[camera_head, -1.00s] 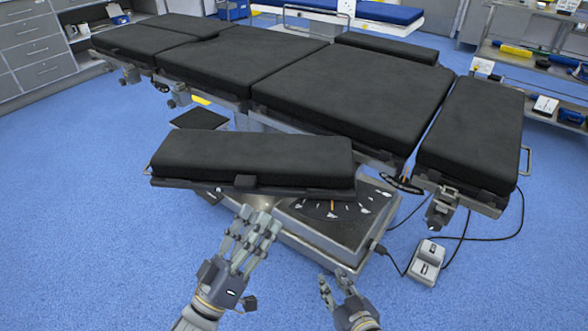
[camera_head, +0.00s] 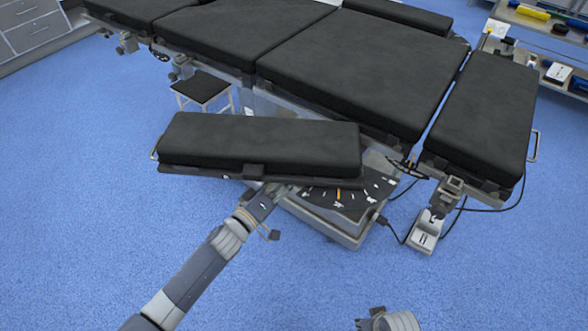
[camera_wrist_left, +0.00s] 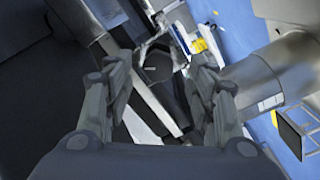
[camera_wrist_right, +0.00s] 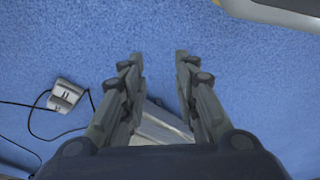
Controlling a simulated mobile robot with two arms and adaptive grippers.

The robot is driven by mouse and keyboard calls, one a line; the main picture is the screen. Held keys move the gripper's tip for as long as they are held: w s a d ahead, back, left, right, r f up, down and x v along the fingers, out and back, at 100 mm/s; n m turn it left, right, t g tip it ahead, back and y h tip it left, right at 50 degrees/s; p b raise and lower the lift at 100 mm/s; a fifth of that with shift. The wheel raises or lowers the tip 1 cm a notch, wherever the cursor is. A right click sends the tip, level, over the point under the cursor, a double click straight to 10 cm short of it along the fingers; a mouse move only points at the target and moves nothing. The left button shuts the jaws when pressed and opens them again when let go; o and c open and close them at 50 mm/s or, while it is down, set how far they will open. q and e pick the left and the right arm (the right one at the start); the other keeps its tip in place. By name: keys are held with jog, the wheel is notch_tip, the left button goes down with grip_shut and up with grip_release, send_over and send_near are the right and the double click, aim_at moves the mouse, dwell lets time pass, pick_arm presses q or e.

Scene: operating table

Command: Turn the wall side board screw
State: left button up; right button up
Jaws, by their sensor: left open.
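A black padded side board (camera_head: 260,143) juts out from the near side of the operating table (camera_head: 365,65). My left gripper (camera_head: 280,190) reaches under its front edge, and the board partly hides the fingers. In the left wrist view a dark, roughly six-sided knob (camera_wrist_left: 158,66), perhaps the screw, shows between and beyond the fingertips of my left gripper (camera_wrist_left: 160,72). The fingers are open; I cannot tell if they touch it. My right gripper (camera_wrist_right: 157,58) is open and empty over the blue floor, and shows only in part at the bottom of the head view (camera_head: 378,318).
The table base (camera_head: 345,225) stands below the board. A grey foot pedal (camera_head: 425,232) with a cable lies to its right. A small stool (camera_head: 200,90) stands behind the board. A shelf cart (camera_head: 540,50) is at the far right. The near floor is clear.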

pick_arm(q)
jog(key=shift+x, duration=1.55)
pick_arm(e)
jog(key=shift+w+r, duration=0.2)
jog(key=shift+r, duration=0.45)
jog(key=shift+w+r, duration=0.15)
jog(key=shift+r, duration=0.5)
pick_arm(q)
jog(key=shift+r, duration=0.1)
jog(key=c, duration=1.1)
jog(key=shift+o, duration=0.2)
